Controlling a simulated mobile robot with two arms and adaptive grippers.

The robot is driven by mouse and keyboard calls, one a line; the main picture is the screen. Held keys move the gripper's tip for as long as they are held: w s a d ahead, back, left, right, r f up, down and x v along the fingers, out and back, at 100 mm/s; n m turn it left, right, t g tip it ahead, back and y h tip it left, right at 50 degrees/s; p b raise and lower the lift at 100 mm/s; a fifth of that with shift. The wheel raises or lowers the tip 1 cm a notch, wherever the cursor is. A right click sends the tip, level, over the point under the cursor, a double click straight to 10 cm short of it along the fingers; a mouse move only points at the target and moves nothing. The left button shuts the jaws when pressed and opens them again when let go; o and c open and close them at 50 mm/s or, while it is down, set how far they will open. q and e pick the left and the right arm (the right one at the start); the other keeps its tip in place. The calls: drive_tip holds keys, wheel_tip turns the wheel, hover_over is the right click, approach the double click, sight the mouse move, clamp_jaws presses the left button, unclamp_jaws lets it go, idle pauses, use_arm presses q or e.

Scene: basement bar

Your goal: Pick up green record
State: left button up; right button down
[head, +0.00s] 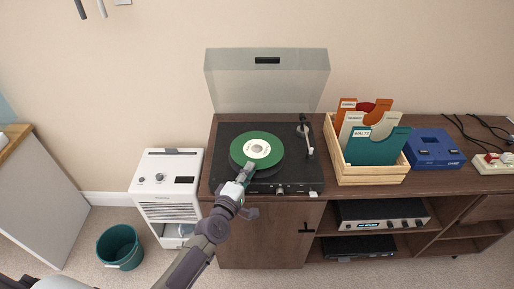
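The green record (262,141) has a pale centre label and lies on the black turntable (231,133), whose clear lid stands open behind it. My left gripper (247,171) comes in from the lower left, with its fingertips at the front left edge of the record. The gripper covers a small part of that edge. The fingers are too small to tell whether they are open or shut, or whether they touch the record. The tonearm (306,140) rests at the right side of the turntable, clear of the record. My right gripper is not in view.
A wooden crate (372,176) with record sleeves stands right of the turntable on the brown cabinet (258,232). A blue box (433,149) and a power strip with cables lie further right. A white appliance (167,188) and a green bin (120,247) stand on the floor at left.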

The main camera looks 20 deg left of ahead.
use_arm(q)
drive_tip(key=shift+w, duration=0.25)
clamp_jaws()
drive_tip(key=shift+r, duration=0.15)
